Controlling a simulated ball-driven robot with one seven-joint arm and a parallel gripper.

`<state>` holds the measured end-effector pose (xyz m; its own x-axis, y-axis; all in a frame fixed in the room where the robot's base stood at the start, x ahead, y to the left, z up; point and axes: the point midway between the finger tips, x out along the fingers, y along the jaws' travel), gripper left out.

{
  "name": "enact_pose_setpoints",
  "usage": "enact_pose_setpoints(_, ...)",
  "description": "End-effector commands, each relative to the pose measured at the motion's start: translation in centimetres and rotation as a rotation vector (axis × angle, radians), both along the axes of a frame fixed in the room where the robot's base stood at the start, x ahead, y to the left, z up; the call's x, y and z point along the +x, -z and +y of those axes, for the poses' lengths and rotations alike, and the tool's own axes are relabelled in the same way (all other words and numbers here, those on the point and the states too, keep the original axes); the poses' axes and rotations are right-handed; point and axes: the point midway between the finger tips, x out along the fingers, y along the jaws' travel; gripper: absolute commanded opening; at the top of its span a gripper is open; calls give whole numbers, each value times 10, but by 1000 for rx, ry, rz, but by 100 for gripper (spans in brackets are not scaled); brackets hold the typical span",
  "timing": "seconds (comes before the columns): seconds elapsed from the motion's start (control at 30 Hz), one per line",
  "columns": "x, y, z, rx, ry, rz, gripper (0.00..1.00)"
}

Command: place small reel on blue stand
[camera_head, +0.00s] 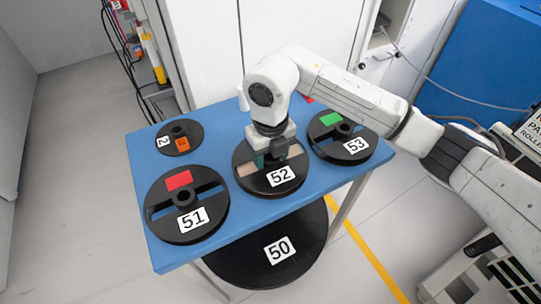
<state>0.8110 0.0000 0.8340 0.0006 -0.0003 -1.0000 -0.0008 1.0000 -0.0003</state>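The smallest reel (194,133), black with an orange patch and the label 2, lies flat at the back left of the blue stand (215,256), a table-like top on legs. My gripper (270,160) points down over the hub of the larger black reel 52 (244,182), at the middle of the stand. Its fingers hide that hub. I cannot tell whether they are apart or closed on it. Reel 52 appears to lie flat on the stand.
Black reel 51 (158,224) with a red patch lies at the front left. Reel 53 (367,137) with a green patch lies at the right. A large black reel 50 (236,265) sits below the stand. White cabinets (200,40) stand behind.

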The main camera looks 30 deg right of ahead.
Motion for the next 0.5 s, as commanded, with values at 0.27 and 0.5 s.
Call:
enact_pose_setpoints(0.27, 0, 0, 0, 0, 0, 0, 76)
enact_pose_setpoints(0.5, 0, -4, 0, 0, 0, 0, 76)
